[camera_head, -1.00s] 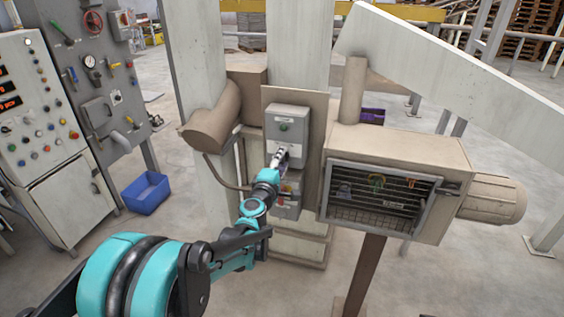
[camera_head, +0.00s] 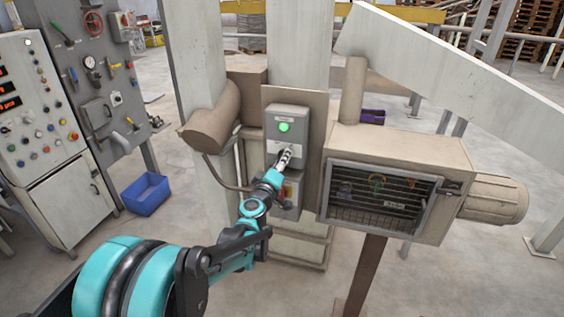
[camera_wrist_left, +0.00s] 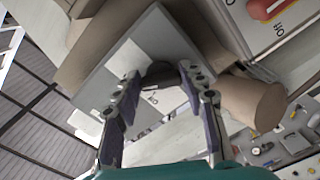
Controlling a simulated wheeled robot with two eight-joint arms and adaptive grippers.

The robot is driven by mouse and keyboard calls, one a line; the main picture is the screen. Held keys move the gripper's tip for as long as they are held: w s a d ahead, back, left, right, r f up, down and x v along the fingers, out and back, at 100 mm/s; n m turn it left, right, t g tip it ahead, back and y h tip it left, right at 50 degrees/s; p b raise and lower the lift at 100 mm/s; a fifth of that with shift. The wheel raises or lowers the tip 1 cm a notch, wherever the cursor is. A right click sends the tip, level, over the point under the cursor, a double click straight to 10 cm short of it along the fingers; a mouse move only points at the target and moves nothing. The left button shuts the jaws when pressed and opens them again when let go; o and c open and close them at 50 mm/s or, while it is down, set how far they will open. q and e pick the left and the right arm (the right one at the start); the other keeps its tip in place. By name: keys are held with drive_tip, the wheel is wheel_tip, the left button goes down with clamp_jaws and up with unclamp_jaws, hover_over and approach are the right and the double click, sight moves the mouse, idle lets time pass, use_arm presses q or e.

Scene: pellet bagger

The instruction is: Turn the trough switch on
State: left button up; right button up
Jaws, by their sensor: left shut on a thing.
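The trough switch is a grey box (camera_head: 286,113) on a beige panel, with a brightly lit green lamp (camera_head: 284,127) on its upper face. My left gripper (camera_head: 285,153) reaches the lower face of this box from below and hides the knob in the head view. In the left wrist view the two fingers of my left gripper (camera_wrist_left: 160,78) close on the sides of a dark rotary knob (camera_wrist_left: 160,69) on the grey box's face. The lettering by the knob is too small to read surely. My right gripper is in no view.
A caged machine housing (camera_head: 390,150) stands to the right. A blue bin (camera_head: 146,194) stands on the floor at left.

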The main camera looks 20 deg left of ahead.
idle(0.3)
use_arm(q)
drive_tip(key=o, duration=1.2)
drive_tip(key=shift+c, duration=0.2)
drive_tip(key=shift+s, duration=0.1)
drive_tip(key=s, duration=1.1)
drive_tip(key=shift+s+a, duration=0.2)
drive_tip(key=shift+s, duration=0.2)
